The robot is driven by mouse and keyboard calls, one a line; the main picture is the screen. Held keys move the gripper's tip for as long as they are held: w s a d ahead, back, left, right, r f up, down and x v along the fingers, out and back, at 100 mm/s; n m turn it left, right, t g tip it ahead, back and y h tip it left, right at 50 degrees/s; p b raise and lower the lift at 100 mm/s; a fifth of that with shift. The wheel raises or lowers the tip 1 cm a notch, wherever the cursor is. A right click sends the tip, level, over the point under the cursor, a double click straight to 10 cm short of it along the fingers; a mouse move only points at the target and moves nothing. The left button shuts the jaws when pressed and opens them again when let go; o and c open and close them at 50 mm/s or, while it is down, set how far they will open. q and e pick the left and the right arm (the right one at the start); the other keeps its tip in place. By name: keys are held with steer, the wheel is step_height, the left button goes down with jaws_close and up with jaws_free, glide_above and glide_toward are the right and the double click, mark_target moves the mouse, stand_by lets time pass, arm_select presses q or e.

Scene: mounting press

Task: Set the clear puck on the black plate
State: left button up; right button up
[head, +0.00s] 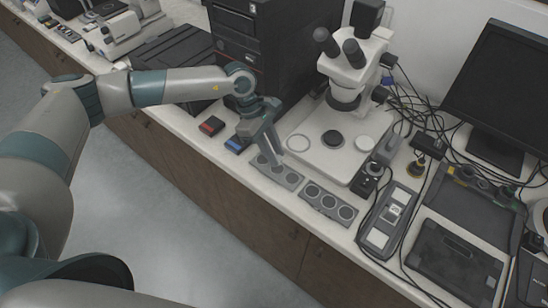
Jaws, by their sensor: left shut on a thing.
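My left gripper (278,158) reaches in from the left and points down over the grey holder (276,172) with round recesses, at the front of the bench. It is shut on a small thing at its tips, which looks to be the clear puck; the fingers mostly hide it. I cannot tell whether it still touches the holder. The black plate (332,138) is a dark disc on the white base (316,154) of the microscope, right of and behind the gripper. My right gripper is not in view.
The microscope head (347,65) overhangs the black plate. A pale disc (364,143) lies right of the plate. A second grey holder (327,203) is at the front edge. Red (211,125) and blue (237,144) blocks are left. Cables and a monitor (503,85) crowd the right.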

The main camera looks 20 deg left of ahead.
arm_select(q)
steer(key=shift+f+p, duration=0.45)
steer(key=shift+f, duration=1.05)
steer(key=shift+f, duration=0.2)
steer(key=o, duration=0.7)
steer(key=shift+o, duration=0.2)
steer(key=shift+r, duration=0.15)
